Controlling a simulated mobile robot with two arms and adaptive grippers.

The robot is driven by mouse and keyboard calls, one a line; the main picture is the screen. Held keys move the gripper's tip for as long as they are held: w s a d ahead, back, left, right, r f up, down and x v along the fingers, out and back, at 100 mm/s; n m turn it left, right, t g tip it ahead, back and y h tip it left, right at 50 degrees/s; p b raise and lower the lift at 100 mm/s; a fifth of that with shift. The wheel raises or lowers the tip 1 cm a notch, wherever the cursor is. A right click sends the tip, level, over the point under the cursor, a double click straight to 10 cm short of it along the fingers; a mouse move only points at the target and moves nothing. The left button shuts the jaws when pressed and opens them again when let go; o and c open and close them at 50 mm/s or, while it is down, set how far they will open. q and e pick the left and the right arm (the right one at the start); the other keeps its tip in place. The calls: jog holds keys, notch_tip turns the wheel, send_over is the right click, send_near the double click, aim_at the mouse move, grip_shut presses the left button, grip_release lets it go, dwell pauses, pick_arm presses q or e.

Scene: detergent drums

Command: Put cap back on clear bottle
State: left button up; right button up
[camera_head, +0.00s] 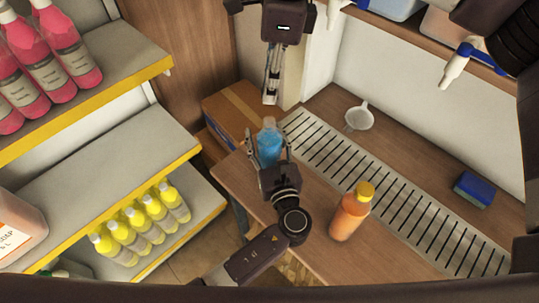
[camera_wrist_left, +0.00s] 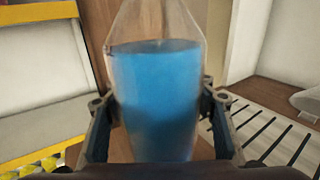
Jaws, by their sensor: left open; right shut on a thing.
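The clear bottle (camera_head: 269,148) with blue liquid stands upright at the left end of the counter. My left gripper (camera_head: 268,143) has its open fingers on either side of it. In the left wrist view the bottle (camera_wrist_left: 155,100) fills the middle between the two fingers, its top cut off by the frame edge. My right gripper (camera_head: 271,98) hangs from the top, its fingers close together and pointing down, above and behind the bottle in the picture. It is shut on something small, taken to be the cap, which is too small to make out.
An orange bottle with yellow cap (camera_head: 350,212) stands on the counter (camera_head: 310,225). A slotted drain (camera_head: 400,205), a white funnel (camera_head: 359,117) and a blue-green sponge (camera_head: 473,190) lie to the right. A cardboard box (camera_head: 235,108) is behind. Shelves (camera_head: 110,160) with pink and yellow bottles are left.

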pick_arm(q)
jog(key=shift+w+a, duration=0.15)
jog(key=shift+w, duration=0.35)
grip_shut()
